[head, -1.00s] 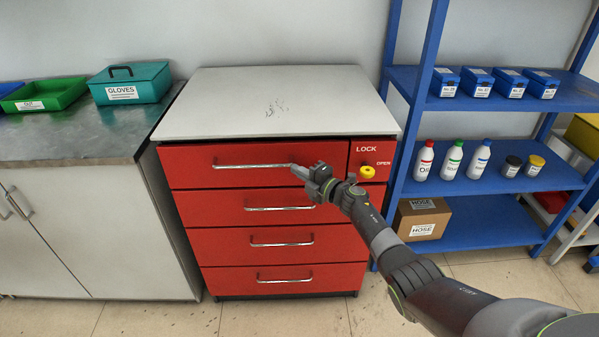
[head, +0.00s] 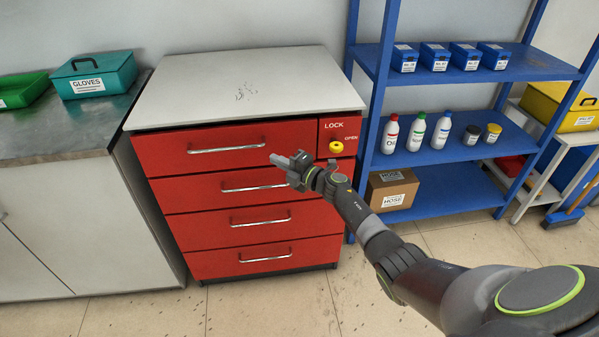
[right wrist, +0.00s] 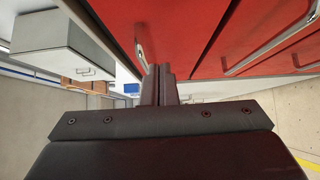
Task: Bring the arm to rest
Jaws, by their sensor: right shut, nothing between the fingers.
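My right gripper (head: 281,161) is shut and empty. In the head view it is in front of the red drawer cabinet (head: 215,203), overlapping the area below the right end of the top drawer's handle (head: 226,149). In the right wrist view its closed fingers (right wrist: 158,86) point toward the red drawer fronts (right wrist: 185,32), with a handle end (right wrist: 141,50) close beside the tips. I cannot tell the exact gap to the cabinet. All the drawers look closed. My left gripper is not in view.
A yellow lock knob (head: 336,147) sits at the cabinet's upper right. A blue shelf rack (head: 437,158) with bottles, small boxes and a hose carton (head: 391,190) stands to the right. A metal-topped counter (head: 70,127) with a teal gloves box (head: 96,76) is at left. The floor in front is clear.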

